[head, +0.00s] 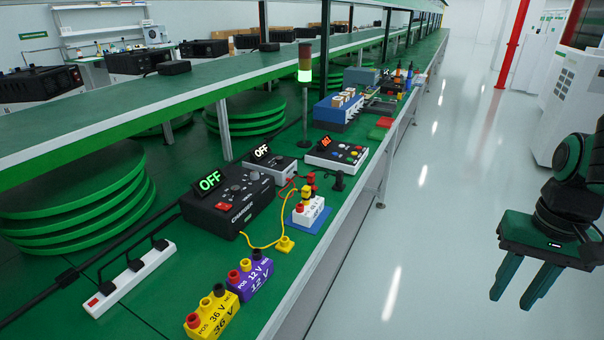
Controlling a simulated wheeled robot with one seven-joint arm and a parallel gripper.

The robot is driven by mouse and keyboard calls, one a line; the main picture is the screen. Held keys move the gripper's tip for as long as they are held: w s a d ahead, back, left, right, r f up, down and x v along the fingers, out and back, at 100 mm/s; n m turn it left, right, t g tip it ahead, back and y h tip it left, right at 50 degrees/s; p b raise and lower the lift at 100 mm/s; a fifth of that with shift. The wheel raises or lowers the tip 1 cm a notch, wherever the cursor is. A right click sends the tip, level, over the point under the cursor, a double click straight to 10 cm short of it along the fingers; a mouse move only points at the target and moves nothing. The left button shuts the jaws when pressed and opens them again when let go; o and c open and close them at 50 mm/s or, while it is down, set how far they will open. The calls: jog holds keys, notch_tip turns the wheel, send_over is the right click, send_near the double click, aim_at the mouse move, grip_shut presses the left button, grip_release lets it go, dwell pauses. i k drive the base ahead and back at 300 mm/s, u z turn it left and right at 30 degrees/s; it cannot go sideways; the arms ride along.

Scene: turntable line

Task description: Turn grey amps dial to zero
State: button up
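A black charger (232,203) stands on the green bench, with a green OFF display (209,182), a red switch (222,206) and dark knobs (237,188) on its sloped top. My gripper (512,301) is at the right, over the aisle floor, well away from both units. Its two fingers are apart, pointing down, with nothing between them.
In front of the charger stand purple 12 V (250,281) and yellow 36 V (213,316) blocks. A white terminal block (308,211) with cables is right of it, and a power strip (130,278) left. A signal tower (304,82) rises behind. The aisle (420,210) is clear.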

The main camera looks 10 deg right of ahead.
aim_at(254, 176)
jog(key=z, duration=0.6)
jog(key=k, duration=0.8)
jog(key=z, duration=0.45)
jog(key=i, duration=1.55)
jog(key=u, duration=1.35)
jog(key=i, duration=0.75)
jog(key=u, duration=0.45)
